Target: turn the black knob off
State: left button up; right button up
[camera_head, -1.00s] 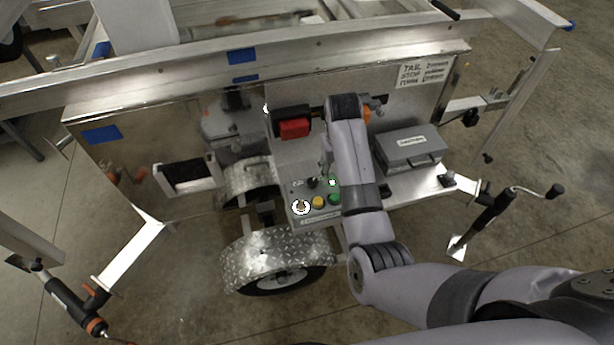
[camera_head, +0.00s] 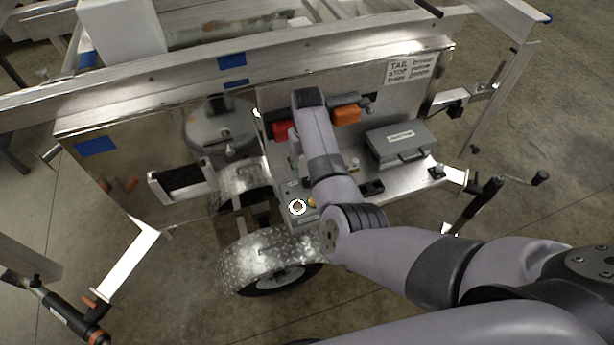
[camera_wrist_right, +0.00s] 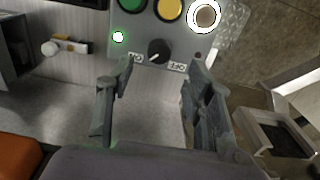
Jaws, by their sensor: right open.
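The black knob (camera_wrist_right: 158,50) is on the grey control panel (camera_wrist_right: 205,45) in the right wrist view. Its white mark points down-left, toward the left one of two small labels, which seems to read ON; the right label seems to read OFF. My right gripper (camera_wrist_right: 161,72) is open and empty, its fingertips apart on either side just short of the knob, not visibly touching it. In the head view my right gripper (camera_head: 295,152) is mostly hidden by its wrist and hangs over the panel; the knob cannot be made out there. My left gripper is not in view.
A small green light (camera_wrist_right: 118,37) glows on the panel, near green, yellow and white-ringed buttons. A grey box (camera_head: 398,142) sits right of my arm. Red (camera_head: 281,130) and orange (camera_head: 346,115) parts are behind the wrist. A tread-plate fender (camera_head: 262,255) lies below.

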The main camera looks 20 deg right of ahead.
aim_at(307, 181)
notch_tip(307, 181, down, 6)
jog(key=shift+c, duration=0.3)
grip_shut()
dwell(0.6)
